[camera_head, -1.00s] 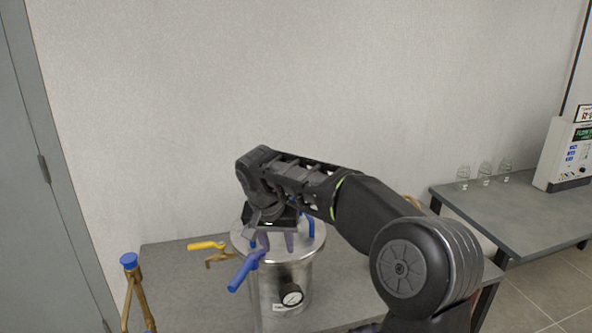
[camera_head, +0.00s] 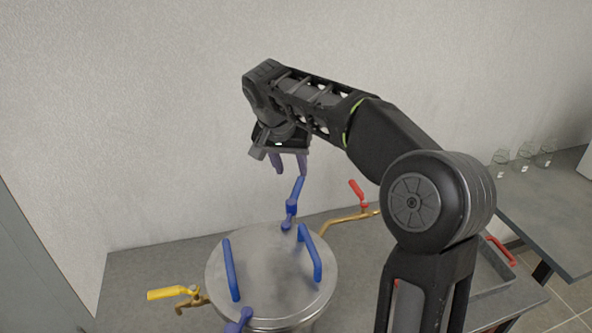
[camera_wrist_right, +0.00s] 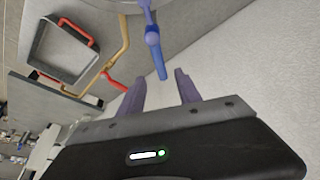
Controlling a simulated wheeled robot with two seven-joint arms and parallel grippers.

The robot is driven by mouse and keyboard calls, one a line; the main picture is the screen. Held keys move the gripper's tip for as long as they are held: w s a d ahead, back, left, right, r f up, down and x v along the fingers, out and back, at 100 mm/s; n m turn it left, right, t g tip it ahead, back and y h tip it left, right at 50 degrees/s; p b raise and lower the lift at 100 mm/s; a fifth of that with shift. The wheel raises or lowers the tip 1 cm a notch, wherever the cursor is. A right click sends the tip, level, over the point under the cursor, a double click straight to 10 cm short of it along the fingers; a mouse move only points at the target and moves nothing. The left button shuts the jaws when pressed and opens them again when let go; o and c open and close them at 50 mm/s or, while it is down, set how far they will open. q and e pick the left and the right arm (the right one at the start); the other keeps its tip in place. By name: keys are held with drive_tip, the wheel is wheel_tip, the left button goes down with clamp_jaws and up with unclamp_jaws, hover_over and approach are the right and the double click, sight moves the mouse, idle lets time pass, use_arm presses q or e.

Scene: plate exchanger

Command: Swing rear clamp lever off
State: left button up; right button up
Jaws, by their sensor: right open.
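The steel vessel's round lid (camera_head: 265,262) is at the bottom of the head view. The blue rear clamp lever (camera_head: 293,203) stands up, slightly tilted, at the lid's rear edge; it also shows in the right wrist view (camera_wrist_right: 154,48). My right gripper (camera_head: 289,166) is open just above the lever's top. In the wrist view the lever's free end lies near the gap between the two purple fingertips (camera_wrist_right: 160,77); I cannot tell whether they touch. My left gripper is not in view.
Two blue handles (camera_head: 231,270) (camera_head: 309,254) rise from the lid. A blue front clamp lever (camera_head: 238,321) is partly cut off. A yellow-handled valve (camera_head: 172,293) stands left, a red-handled valve (camera_head: 357,192) behind right. A tray with red handles (camera_wrist_right: 67,50) lies beyond.

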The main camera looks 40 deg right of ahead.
sight(297, 186)
drive_tip(key=shift+w, duration=0.1)
drive_tip(key=shift+r, duration=0.1)
drive_tip(key=shift+s, duration=0.2)
drive_tip(key=shift+p+x, duration=0.6)
drive_tip(key=shift+x, duration=3.35)
drive_tip(key=shift+a, duration=0.1)
clamp_jaws()
